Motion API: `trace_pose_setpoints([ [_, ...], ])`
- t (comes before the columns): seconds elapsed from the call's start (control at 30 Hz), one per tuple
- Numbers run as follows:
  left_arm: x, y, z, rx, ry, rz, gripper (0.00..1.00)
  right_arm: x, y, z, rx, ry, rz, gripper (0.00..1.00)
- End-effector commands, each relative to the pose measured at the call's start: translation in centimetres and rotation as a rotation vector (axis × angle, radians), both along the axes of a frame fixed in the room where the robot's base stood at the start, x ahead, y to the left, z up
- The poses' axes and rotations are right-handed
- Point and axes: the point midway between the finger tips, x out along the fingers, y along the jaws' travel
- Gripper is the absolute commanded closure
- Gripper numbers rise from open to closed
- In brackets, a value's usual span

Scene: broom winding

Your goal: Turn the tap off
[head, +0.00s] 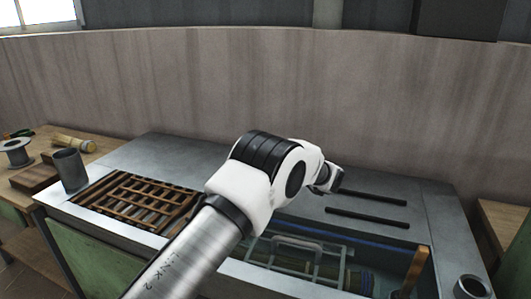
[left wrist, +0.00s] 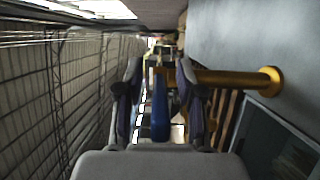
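The tap shows in the left wrist view as a brass pipe (left wrist: 225,78) with a round flange and a blue lever handle (left wrist: 160,112). My left gripper (left wrist: 160,95) is open, with one finger on each side of the blue lever. Gaps show between the lever and both fingers. In the head view my left arm reaches from the bottom left over the workbench, and my left gripper (head: 328,178) is small and partly hidden behind the wrist. I cannot make out the tap in the head view. My right gripper is in neither view.
A metal workbench (head: 170,150) has a wooden slatted rack (head: 140,203) at left and a sunken basin with a wire frame (head: 298,250) at front. Two black bars (head: 368,217) lie on top. A grey cup (head: 70,170) stands at left. A wall (head: 270,80) rises behind.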

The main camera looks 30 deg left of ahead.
Motion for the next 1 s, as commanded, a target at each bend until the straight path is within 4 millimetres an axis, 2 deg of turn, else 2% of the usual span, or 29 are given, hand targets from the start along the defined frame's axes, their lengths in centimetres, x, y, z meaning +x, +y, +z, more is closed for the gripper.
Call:
trace_pose_setpoints([
  [0.17,-0.1,-0.6,0.0,0.001,0.001,-0.002,0.62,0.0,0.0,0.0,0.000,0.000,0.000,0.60],
  [0.27,-0.4,-2.2,0.0,0.002,0.001,-0.003,0.62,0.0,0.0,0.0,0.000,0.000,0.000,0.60],
  [0.5,-1.6,-8.2,0.0,0.002,0.000,-0.004,0.62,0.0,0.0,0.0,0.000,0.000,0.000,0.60],
  [0.63,-2.1,-10.6,0.0,0.001,0.000,-0.002,0.62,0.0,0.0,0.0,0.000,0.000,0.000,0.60],
  [0.77,-2.4,-11.6,-0.1,0.000,0.000,0.000,0.62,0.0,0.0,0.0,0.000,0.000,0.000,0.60],
  [1.0,-2.4,-11.7,-0.1,0.000,0.000,0.001,0.62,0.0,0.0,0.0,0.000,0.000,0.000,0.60],
])
